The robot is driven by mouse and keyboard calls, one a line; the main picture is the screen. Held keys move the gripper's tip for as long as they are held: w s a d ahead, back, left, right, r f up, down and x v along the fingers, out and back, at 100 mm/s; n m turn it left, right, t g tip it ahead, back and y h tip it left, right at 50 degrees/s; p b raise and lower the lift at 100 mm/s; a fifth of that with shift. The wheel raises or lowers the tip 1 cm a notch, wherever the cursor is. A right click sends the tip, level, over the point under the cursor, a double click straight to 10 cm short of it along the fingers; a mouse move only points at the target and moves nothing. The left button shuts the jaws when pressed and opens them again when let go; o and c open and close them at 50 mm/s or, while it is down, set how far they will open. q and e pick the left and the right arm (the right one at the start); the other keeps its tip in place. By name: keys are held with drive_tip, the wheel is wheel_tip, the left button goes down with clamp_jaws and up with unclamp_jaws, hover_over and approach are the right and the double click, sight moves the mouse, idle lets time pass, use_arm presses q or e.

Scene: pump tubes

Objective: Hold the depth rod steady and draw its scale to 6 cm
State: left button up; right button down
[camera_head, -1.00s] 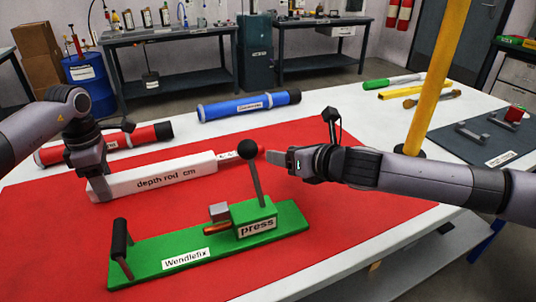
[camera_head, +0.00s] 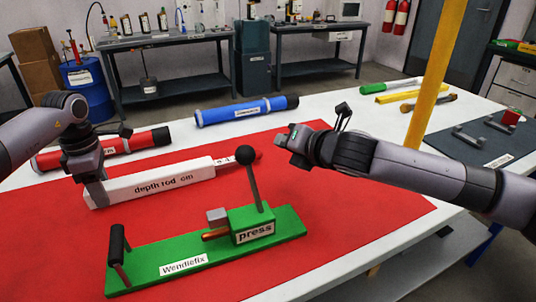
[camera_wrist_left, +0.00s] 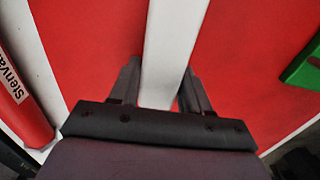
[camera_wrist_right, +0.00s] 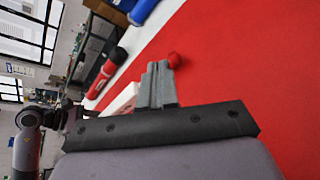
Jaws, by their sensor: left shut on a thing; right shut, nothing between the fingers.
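The white depth rod (camera_head: 150,187) lies on the red mat, pointing from left to right. Its narrower scale part (camera_head: 224,160) sticks out of the right end, with printed marks too small to read surely, and ends in a red tip (camera_head: 259,155). The press's black knob partly hides this end. My left gripper (camera_head: 96,190) is shut on the rod's left end; the left wrist view shows the white body (camera_wrist_left: 168,50) between its fingers. My right gripper (camera_head: 284,139) is shut and empty, above and right of the red tip. Its wrist view shows the red tip (camera_wrist_right: 175,60) beside the closed fingers (camera_wrist_right: 158,84).
A green press (camera_head: 200,250) with an upright black-knobbed lever stands in front of the rod. A red tube (camera_head: 110,146) and a blue tube (camera_head: 247,110) lie behind it. A yellow post (camera_head: 432,80) stands at right. The red mat right of the press is clear.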

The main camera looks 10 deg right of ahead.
drive_tip(key=w+d+r+m+g+h, duration=0.1)
drive_tip(key=w+r+m+h, duration=0.15)
drive_tip(key=m, duration=1.65)
drive_tip(key=shift+w+a+f+m+g+y, duration=0.2)
drive_tip(key=shift+w+a+f+m+g, duration=0.4)
drive_tip(key=shift+f+m, duration=1.55)
drive_tip(key=shift+w+a+f+m+g+y, duration=0.25)
drive_tip(key=shift+w+f+m+g, duration=0.6)
drive_tip(key=shift+m, duration=2.25)
drive_tip(key=shift+w+a+f+m+g+y, duration=0.1)
drive_tip(key=shift+w+a+f+m+g, duration=0.55)
drive_tip(key=shift+f+m, duration=1.6)
